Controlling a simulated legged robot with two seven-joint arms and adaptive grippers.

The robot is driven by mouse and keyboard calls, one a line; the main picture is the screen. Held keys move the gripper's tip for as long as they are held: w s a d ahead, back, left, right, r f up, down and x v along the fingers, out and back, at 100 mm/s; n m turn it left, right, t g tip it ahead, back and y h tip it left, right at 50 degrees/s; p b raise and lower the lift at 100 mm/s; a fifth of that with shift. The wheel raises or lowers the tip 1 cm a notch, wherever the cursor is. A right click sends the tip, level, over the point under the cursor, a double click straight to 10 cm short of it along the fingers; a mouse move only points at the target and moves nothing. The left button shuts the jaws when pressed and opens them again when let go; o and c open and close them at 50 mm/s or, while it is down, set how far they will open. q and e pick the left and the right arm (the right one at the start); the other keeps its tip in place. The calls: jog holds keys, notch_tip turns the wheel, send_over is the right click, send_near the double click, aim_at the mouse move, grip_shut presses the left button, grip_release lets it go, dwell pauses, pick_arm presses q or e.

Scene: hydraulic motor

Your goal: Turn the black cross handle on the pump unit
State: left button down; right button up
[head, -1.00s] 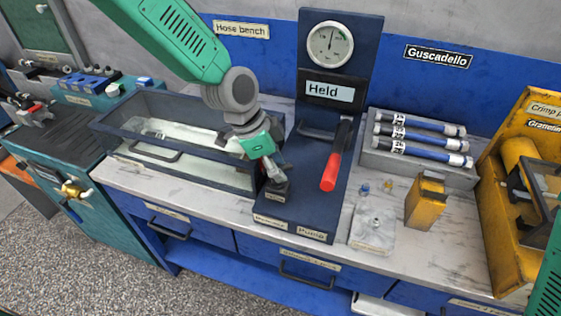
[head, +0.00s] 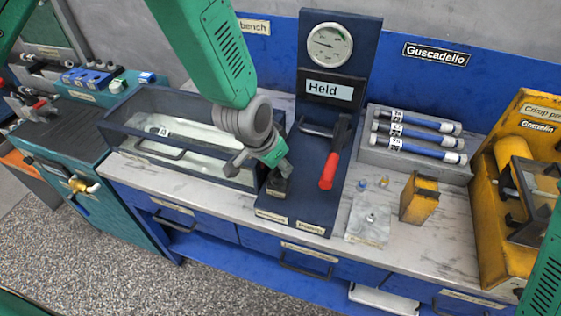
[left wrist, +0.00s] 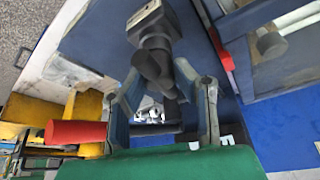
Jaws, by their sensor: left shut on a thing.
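The pump unit (head: 320,200) is a dark blue base with an upright panel, a round gauge (head: 329,44), a "Held" label (head: 329,91) and a lever with a red grip (head: 328,172). The black cross handle (head: 277,187) stands at the base's front left. In the left wrist view the cross handle (left wrist: 155,60) shows between the two fingers. My left gripper (head: 281,173) reaches down from above, shut on the cross handle, partly hiding it in the head view. The gauge needle points left. My right gripper is out of view; part of my right arm shows at the right edge.
A glass-sided tank (head: 185,135) stands close on the left. A yellow press (head: 500,225) stands at far right.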

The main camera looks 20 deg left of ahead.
pick_arm(q)
jog(key=shift+n, duration=0.3)
jog(key=c, duration=1.3)
grip_release()
jog(key=shift+a, duration=0.1)
jog(key=shift+s+r, duration=0.1)
jog(key=v, duration=1.1)
jog(key=shift+s+r, duration=0.2)
jog(key=shift+r, duration=0.05)
jog(key=shift+f, duration=0.1)
jog(key=s+a+f+n+g+b, duration=0.1)
jog(key=s+a+f+b, duration=0.15)
jog(key=f, duration=0.45)
jog(key=s+a+f+y+b, duration=0.1)
jog(key=s+f, duration=0.2)
jog(key=f, duration=0.4)
jog(key=s+a+f+n+g+b, duration=0.1)
jog(key=s+a+f+b, duration=0.15)
jog(key=f, duration=0.45)
jog(key=s+a+f+n+b, duration=0.1)
jog(key=s+a+f+b, duration=0.1)
jog(key=s+f, duration=0.5)
jog(key=s+a+f+n+g+y+b, duration=0.1)
jog(key=s+a+f+b, duration=0.1)
jog(key=s+a+f, duration=0.2)
jog(key=s+f, duration=0.3)
jog(key=s, duration=0.2)
jog(key=shift+f, duration=0.35)
